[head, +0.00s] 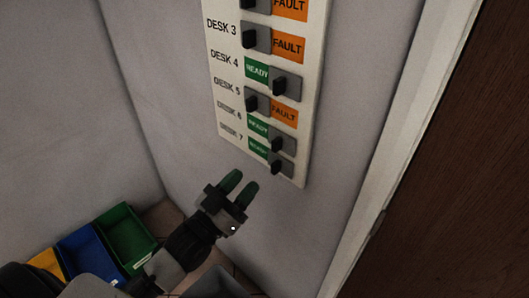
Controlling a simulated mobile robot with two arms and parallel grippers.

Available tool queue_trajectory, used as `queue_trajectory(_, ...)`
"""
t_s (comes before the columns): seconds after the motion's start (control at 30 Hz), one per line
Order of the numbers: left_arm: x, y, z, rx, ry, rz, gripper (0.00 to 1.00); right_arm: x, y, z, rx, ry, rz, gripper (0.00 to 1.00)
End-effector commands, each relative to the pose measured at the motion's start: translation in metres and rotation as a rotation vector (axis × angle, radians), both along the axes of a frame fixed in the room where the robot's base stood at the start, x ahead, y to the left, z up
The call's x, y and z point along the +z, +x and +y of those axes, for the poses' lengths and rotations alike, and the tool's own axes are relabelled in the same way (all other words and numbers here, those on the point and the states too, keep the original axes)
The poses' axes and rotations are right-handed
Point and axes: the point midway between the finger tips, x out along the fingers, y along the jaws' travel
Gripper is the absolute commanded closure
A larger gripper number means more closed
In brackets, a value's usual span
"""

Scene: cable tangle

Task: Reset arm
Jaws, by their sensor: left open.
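My left gripper (241,185) is open and empty, with dark green fingertips pointing up. It is in the lower middle of the head view, just below and left of the lower end of the switch panel (297,172). I cannot tell how far it is from the wall. My left arm comes in from the lower left. My right gripper is not in view.
The white panel carries sliding switches for several desks; DESK 4 (286,84) shows green READY and DESK 5 (258,103) orange FAULT. Green (125,237), blue (88,258) and yellow (46,262) bins stand lower left. A brown door (450,190) is at right.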

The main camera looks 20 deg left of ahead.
Motion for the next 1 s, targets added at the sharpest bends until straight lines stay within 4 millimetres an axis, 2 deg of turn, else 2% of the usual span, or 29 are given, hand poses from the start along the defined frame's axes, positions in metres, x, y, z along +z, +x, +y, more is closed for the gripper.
queue_trajectory(0.17,-0.005,0.002,0.001,0.005,0.002,0.011,0.60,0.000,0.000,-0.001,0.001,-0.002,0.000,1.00)
queue_trajectory(0.27,-0.031,0.009,0.006,0.029,0.018,0.072,0.60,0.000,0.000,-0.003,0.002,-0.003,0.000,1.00)
queue_trajectory(0.37,-0.086,0.018,0.015,0.076,0.050,0.198,0.60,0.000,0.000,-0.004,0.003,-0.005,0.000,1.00)
queue_trajectory(0.47,-0.160,0.020,0.026,0.127,0.094,0.370,0.60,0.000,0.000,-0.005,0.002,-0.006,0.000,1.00)
queue_trajectory(0.5,-0.191,0.017,0.029,0.145,0.114,0.440,0.60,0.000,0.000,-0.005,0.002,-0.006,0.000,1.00)
queue_trajectory(0.57,-0.236,0.009,0.034,0.168,0.144,0.549,0.60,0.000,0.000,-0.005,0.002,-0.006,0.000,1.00)
queue_trajectory(0.6,-0.266,0.001,0.037,0.182,0.163,0.621,0.60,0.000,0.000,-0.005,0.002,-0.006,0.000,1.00)
queue_trajectory(0.67,-0.310,-0.014,0.040,0.198,0.194,0.729,0.60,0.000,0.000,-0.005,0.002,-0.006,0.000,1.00)
queue_trajectory(0.7,-0.338,-0.027,0.042,0.207,0.215,0.801,0.60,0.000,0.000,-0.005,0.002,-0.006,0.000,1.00)
queue_trajectory(0.77,-0.378,-0.050,0.044,0.215,0.245,0.910,0.60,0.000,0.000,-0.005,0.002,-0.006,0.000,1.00)
queue_trajectory(0.8,-0.404,-0.067,0.043,0.218,0.265,0.982,0.60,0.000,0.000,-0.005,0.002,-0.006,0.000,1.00)
queue_trajectory(0.87,-0.440,-0.096,0.043,0.218,0.298,1.090,0.60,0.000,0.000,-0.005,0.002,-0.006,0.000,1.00)
queue_trajectory(0.9,-0.462,-0.118,0.042,0.217,0.320,1.163,0.60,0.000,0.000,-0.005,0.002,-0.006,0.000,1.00)
queue_trajectory(0.97,-0.493,-0.152,0.040,0.210,0.353,1.271,0.60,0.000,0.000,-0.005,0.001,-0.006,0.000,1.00)
queue_trajectory(1.0,-0.511,-0.177,0.037,0.203,0.374,1.343,0.60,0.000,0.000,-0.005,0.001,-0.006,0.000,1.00)
